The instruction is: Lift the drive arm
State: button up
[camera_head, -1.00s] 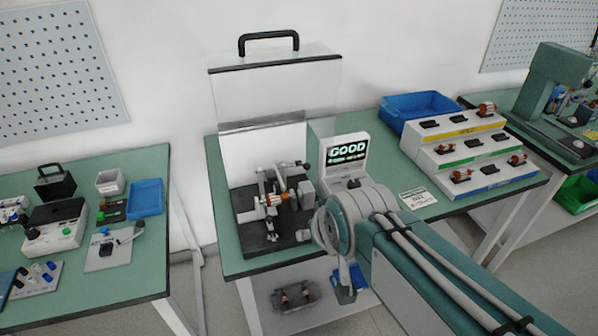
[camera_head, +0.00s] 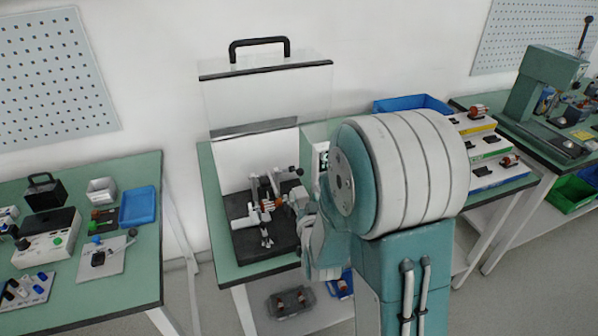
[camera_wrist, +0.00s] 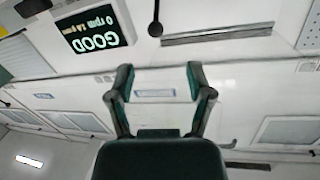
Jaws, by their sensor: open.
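The stator test fixture (camera_head: 264,240) stands on the middle green table, with a copper-and-white stator (camera_head: 267,205) in it. A lever with a black ball knob (camera_head: 299,171), which looks like the drive arm, sticks out at the fixture's upper right. In the wrist view a black ball knob on a thin rod (camera_wrist: 155,29) shows at the top, beyond my fingertips and apart from them. My gripper (camera_wrist: 158,78) is open and empty, its two fingers spread. In the head view my arm covers the fixture's right side, and the gripper's fingertips cannot be made out.
A clear raised cover (camera_head: 265,100) with a black handle stands behind the fixture. The screen reading GOOD (camera_wrist: 97,35) shows in the wrist view. A tiered rack (camera_head: 490,160) and a blue bin (camera_head: 412,103) are to the right. The left table (camera_head: 140,260) holds other devices.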

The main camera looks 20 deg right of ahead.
aim_at(300, 175)
jog(key=shift+t, duration=0.3)
jog(key=w+d, duration=0.1)
jog(key=w, duration=0.6)
jog(key=w+d, duration=0.1)
jog(key=w, duration=0.2)
jog(key=shift+w+d+f, duration=0.2)
jog(key=shift+d+f, duration=0.1)
grip_shut()
